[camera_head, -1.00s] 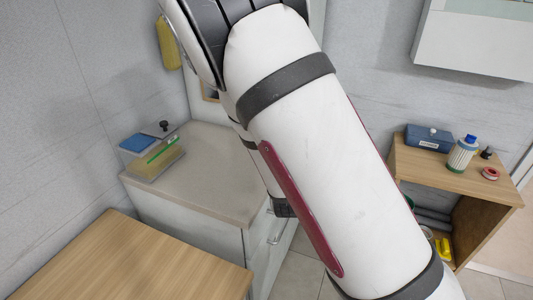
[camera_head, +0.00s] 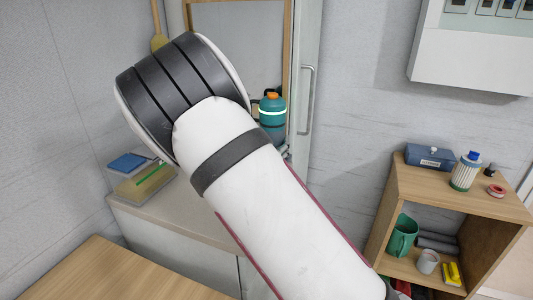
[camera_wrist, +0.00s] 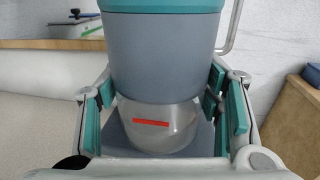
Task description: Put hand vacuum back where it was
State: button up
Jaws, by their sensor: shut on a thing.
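The hand vacuum (camera_wrist: 165,55) fills the upper middle of the wrist view, with a grey body, a teal upper part and a clear lower end bearing a red stripe. My gripper (camera_wrist: 165,108) has its teal-padded fingers on both sides of it and is shut on it. In the head view, a teal body with an orange top, which looks like the hand vacuum (camera_head: 272,115), shows past my arm, in front of the framed panel and left of a door handle. My arm hides its lower part and most of my gripper there.
A pale counter (camera_head: 185,215) holds a blue-topped stack (camera_head: 127,162) at its left. A wooden table (camera_head: 95,275) is at the front left.

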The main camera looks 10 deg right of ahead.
jog(key=shift+w+a, duration=0.3)
jog(key=shift+w, duration=0.35)
jog(key=shift+w+a, duration=0.25)
jog(key=shift+w, duration=0.35)
jog(key=shift+f+b, duration=0.45)
jog(key=shift+f, duration=1.3)
jog(key=shift+f, duration=0.15)
jog(key=o, duration=1.3)
